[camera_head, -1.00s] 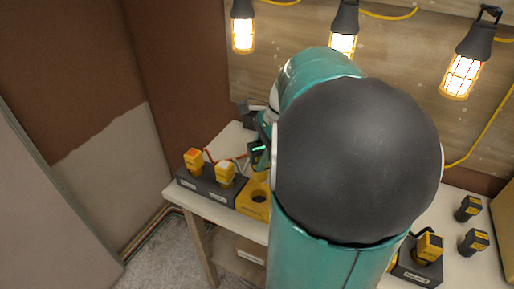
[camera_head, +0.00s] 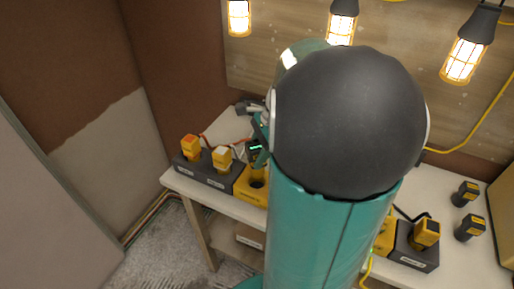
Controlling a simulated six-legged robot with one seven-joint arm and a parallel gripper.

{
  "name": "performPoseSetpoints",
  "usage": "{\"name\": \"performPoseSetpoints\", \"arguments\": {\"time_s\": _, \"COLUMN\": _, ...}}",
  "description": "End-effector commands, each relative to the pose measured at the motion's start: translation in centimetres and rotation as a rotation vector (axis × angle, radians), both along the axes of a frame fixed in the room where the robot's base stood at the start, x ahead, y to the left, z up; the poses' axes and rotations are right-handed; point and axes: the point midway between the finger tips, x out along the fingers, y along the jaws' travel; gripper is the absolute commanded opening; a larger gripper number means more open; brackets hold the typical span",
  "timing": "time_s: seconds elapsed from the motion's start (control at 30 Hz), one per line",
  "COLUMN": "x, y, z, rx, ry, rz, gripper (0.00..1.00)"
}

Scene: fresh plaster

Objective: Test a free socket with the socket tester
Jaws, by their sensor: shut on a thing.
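My gripper (camera_head: 263,138) is mostly hidden behind my arm's dark elbow, at its left edge. It is shut on a dark tester with a small green-lit display (camera_head: 254,149). The tester is just above and behind a yellow socket block (camera_head: 246,188), whose round dark recess shows no plug. I cannot tell whether they touch. Left of it, a dark grey socket block (camera_head: 218,180) holds two yellow plugs, one with an orange top (camera_head: 190,146) and one with a pale top (camera_head: 222,158).
Right of my arm, another yellow block (camera_head: 384,238) is partly hidden, beside a dark block (camera_head: 406,252) with a yellow plug (camera_head: 427,232). Two loose dark-yellow plugs (camera_head: 466,192) (camera_head: 470,227) stand on the bench (camera_head: 484,262). Caged lamps (camera_head: 466,58) hang above.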

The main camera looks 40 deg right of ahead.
Motion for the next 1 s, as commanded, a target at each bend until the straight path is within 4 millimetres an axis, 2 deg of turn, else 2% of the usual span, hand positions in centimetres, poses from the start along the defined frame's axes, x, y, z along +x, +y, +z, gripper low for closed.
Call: {"name": "performPoseSetpoints", "arguments": {"time_s": 1.0, "x": 0.0, "y": 0.0, "z": -5.2, "rx": 0.0, "ry": 0.0, "rz": 0.001, "gripper": 0.16}}
